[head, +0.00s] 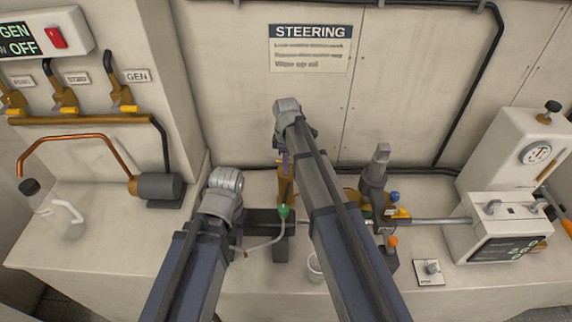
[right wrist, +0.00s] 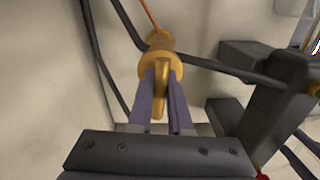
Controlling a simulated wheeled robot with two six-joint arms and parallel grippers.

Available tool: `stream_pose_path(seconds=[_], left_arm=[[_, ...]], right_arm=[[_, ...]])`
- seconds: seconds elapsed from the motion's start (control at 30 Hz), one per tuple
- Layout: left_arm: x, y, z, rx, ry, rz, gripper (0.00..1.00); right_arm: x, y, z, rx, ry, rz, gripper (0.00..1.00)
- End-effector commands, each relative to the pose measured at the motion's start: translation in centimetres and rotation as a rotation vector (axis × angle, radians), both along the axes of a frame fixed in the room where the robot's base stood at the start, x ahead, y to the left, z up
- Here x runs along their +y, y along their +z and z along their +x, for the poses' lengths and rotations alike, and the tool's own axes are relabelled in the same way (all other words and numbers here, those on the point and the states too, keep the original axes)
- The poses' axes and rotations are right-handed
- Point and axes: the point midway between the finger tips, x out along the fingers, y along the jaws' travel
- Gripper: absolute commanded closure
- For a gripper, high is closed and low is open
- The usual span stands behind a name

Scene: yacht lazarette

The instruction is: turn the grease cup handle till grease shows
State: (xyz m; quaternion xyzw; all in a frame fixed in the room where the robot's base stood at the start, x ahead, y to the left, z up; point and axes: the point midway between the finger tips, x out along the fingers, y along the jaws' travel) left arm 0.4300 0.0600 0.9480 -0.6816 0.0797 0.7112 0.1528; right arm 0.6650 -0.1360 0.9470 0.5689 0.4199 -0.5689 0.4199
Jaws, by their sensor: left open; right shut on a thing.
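The brass grease cup (right wrist: 160,62) is in the middle of the right wrist view, with its flat handle (right wrist: 161,92) pointing towards me. My right gripper (right wrist: 160,80) is shut on this handle, one purple finger on each side. In the head view the brass cup (head: 286,188) stands against the back wall below my right gripper (head: 282,160), partly hidden by my right arm. My left gripper (head: 238,236) is open and low at the left of the steering gear, mostly hidden behind its own wrist. I see no grease in either view.
A dark steering mechanism (head: 268,217) and a green-tipped hose (head: 283,211) lie close to both arms. A white cup (head: 315,266) stands near the front. A metal rod (head: 435,221) runs right to a white display box (head: 497,226). A bottle (head: 52,208) stands at the left.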

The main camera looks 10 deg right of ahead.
Motion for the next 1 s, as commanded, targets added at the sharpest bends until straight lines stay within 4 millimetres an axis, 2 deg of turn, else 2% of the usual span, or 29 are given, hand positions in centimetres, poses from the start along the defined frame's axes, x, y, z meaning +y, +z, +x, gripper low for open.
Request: stream_pose_path(seconds=[0.3,0.8,0.83,1.0], left_arm=[[0.0,0.01,0.0,0.0,0.0,0.0,0.55],[0.0,0.01,0.0,0.0,0.0,0.0,0.55],[0.0,0.01,0.0,0.0,0.0,0.0,0.55],[0.0,0.01,0.0,0.0,0.0,0.0,0.55]], right_arm=[[-0.07,0.01,0.04,-0.001,-0.11,-0.001,1.0],[-0.07,0.01,0.04,-0.001,-0.129,-0.001,1.0],[-0.08,0.01,0.04,-0.001,-0.129,-0.001,0.8],[-0.05,0.01,0.03,-0.001,-0.128,-0.001,0.61]])
